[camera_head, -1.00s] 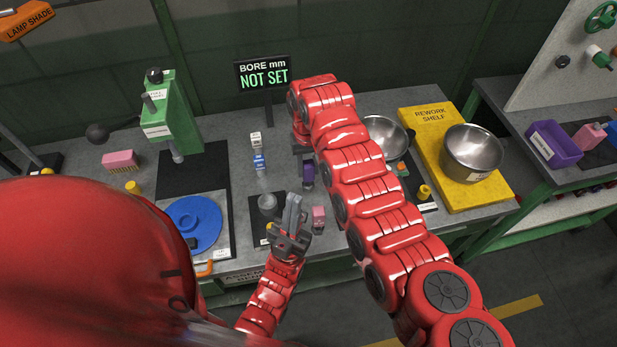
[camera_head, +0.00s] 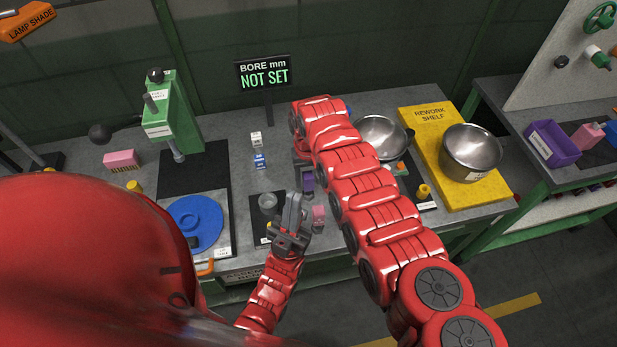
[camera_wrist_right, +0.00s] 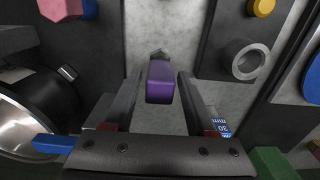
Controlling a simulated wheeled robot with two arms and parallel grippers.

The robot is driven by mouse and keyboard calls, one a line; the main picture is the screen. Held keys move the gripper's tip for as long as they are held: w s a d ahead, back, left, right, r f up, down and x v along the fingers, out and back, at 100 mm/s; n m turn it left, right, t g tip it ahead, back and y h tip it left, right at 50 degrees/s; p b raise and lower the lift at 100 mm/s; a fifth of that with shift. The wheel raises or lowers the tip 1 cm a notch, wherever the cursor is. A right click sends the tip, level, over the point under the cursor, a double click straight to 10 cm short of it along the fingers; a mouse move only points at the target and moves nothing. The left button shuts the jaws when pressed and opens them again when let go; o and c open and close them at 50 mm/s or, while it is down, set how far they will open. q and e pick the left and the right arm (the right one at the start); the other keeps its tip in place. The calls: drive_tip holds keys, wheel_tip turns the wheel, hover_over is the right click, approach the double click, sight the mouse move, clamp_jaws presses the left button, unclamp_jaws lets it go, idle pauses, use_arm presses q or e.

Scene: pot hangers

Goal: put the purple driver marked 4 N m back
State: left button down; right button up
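The purple driver (camera_head: 308,182) stands on the bench beneath my right arm, partly covered by it in the head view. Its mark cannot be read. In the right wrist view the purple driver (camera_wrist_right: 160,82) lies between the two fingers of my right gripper (camera_wrist_right: 160,95), with a gap on each side. That gripper is open; in the head view my right gripper (camera_head: 303,172) is mostly hidden by its arm. My left gripper (camera_head: 292,208) is over the bench's front part, left of the driver; its fingers look close together, and nothing clear shows between them.
A pink block (camera_head: 319,214) stands just in front of the driver. A sign (camera_head: 263,73) reads NOT SET.

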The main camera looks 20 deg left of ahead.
drive_tip(key=shift+o, duration=0.4)
drive_tip(key=shift+r, duration=0.1)
drive_tip(key=shift+r+p, duration=0.25)
drive_tip(key=shift+p, duration=0.1)
drive_tip(key=shift+r, duration=0.1)
wheel_tip(320, 180, up, 10)
drive_tip(key=b, duration=0.3)
drive_tip(key=shift+r+b, duration=0.2)
drive_tip(key=shift+b, duration=0.15)
drive_tip(key=shift+r, duration=0.55)
